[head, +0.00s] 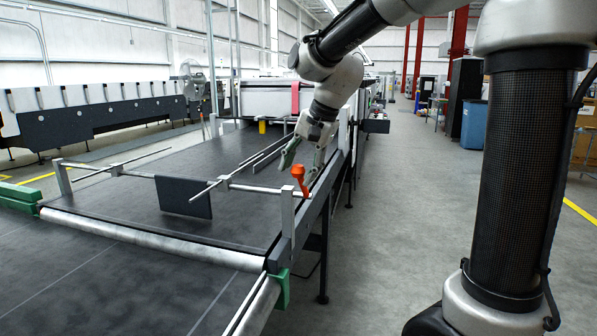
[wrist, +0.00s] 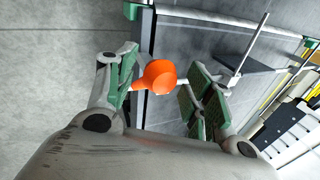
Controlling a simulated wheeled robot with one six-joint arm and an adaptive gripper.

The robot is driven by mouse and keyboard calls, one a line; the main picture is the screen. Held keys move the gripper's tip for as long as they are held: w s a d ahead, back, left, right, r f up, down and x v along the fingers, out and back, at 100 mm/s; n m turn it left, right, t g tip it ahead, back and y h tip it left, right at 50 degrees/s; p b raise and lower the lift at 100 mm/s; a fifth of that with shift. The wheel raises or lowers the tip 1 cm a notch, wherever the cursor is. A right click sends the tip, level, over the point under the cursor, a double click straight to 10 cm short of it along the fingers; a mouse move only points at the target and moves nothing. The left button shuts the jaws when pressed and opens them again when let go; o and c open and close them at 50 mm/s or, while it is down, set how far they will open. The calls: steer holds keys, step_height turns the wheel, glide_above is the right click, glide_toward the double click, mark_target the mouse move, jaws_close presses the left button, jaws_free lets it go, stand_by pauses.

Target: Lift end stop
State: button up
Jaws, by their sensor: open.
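The end stop looks to be the dark rectangular plate (head: 184,197) hanging from a cross rod (head: 250,188) over the conveyor belt. It also shows in the wrist view (wrist: 250,60). An orange clamp lever (head: 299,177) stands at the right end of the rod, by the side rail. My gripper (head: 303,160) is open and empty just behind and above the lever in the head view. In the wrist view the orange lever (wrist: 160,76) lies between the green-padded fingers, and I cannot tell whether either finger touches it.
The side rail (head: 325,205) runs along the belt's right edge, with an upright post (head: 287,222) near its front. Long guide bars (head: 268,152) lie over the belt behind the plate. Clear grey floor (head: 390,215) lies right of the machine.

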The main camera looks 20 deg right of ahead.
steer(key=shift+w+a+f, duration=0.1)
steer(key=shift+a+f, duration=0.05)
steer(key=shift+f, duration=0.35)
jaws_close()
